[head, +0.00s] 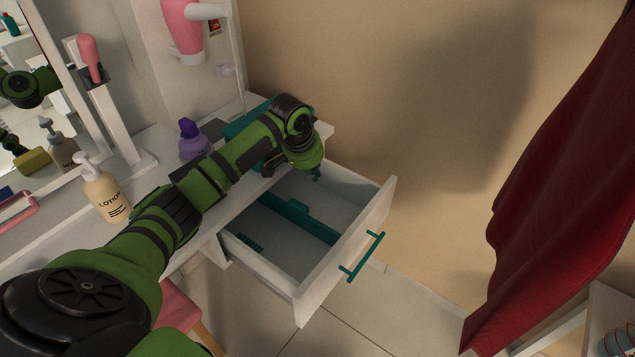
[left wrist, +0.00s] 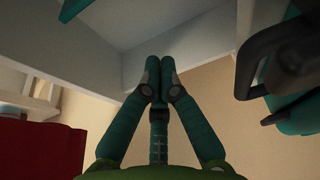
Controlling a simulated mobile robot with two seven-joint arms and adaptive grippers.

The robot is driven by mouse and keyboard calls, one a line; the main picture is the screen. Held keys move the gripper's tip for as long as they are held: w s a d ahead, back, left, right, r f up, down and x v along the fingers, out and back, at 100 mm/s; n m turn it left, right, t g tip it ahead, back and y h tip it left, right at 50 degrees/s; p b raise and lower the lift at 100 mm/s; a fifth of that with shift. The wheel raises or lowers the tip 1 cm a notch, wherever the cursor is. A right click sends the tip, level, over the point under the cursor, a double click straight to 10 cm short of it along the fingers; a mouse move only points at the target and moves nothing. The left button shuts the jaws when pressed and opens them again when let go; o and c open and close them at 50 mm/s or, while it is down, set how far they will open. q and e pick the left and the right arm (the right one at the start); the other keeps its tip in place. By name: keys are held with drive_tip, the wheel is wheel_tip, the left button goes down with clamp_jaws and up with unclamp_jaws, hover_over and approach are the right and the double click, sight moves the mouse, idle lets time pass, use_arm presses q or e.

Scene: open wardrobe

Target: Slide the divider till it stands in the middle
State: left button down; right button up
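The teal divider (head: 318,226) stands in the open white drawer (head: 375,212), running from the back toward the front panel. In the head view it looks roughly midway between the side walls; its back end is partly hidden by my arm. A teal tab rises from its upper edge. My left gripper (head: 316,174) is over the drawer's far side, beyond the divider and apart from it. In the left wrist view my left gripper (left wrist: 158,68) has its fingertips together with nothing seen between them, near a pale drawer wall. My right gripper is not in view.
The drawer has a teal handle (head: 362,257). A lotion bottle (head: 103,188) and a purple bottle (head: 192,141) stand on the white tabletop, with a teal object (head: 243,122) behind my arm. A red curtain (head: 565,170) hangs at the right. A pink stool (head: 178,307) is below.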

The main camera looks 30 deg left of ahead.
sight(307, 206)
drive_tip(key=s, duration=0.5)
use_arm(q)
drive_tip(key=b+x, duration=0.1)
drive_tip(key=x, duration=0.8)
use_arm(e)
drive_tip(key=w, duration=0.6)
use_arm(q)
drive_tip(key=s+p, duration=0.2)
drive_tip(key=s, duration=0.1)
drive_tip(key=s+p, duration=0.2)
drive_tip(key=shift+s+a+r, duration=0.1)
drive_tip(key=shift+s+a, duration=0.1)
drive_tip(key=shift+s, duration=0.2)
drive_tip(key=shift+w, duration=0.1)
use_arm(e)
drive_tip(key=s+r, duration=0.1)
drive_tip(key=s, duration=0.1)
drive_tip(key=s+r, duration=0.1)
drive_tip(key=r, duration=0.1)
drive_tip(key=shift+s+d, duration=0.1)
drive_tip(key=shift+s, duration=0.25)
